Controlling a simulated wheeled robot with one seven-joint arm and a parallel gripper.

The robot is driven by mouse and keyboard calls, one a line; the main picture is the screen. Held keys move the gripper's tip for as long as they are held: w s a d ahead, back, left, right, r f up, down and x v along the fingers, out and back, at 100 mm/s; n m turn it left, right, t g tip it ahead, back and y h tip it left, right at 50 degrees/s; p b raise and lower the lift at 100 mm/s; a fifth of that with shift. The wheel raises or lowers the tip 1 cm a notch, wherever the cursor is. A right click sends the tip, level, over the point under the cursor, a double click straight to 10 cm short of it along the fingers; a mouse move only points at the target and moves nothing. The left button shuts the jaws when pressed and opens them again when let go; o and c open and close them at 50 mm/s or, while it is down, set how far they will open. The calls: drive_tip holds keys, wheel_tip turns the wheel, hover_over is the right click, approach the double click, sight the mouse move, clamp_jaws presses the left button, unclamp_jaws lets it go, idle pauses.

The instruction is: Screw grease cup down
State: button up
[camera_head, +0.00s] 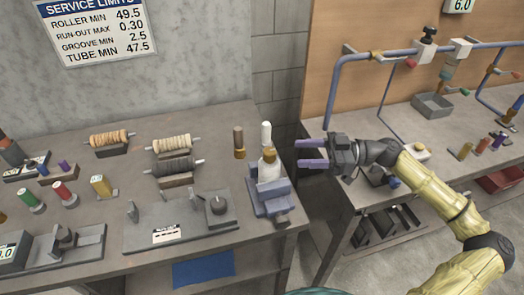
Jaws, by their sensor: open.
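My gripper (298,153) is open and empty. Its two purple fingers point left, over the gap between the two benches. Just left of it, and apart from it, a pale bottle-like part with a brown piece at its top (269,167) sits upright in a grey-blue vise (271,200). I cannot tell for sure which part is the grease cup. A dark knob (429,34) stands on the blue pipe (385,52) at the right, far from my gripper.
The left bench (95,235) holds ribbed rollers (172,143) on stands, coloured cylinders and a grey fixture (178,222).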

sight(262, 162)
drive_tip(key=a, duration=0.4)
drive_tip(key=a+p, duration=0.1)
drive_tip(key=a, duration=0.6)
drive_tip(key=shift+s+a+p, duration=0.25)
drive_tip(key=shift+a+p, duration=0.05)
drive_tip(key=shift+p, duration=0.1)
drive_tip(key=shift+w, duration=0.1)
drive_tip(key=c, duration=1)
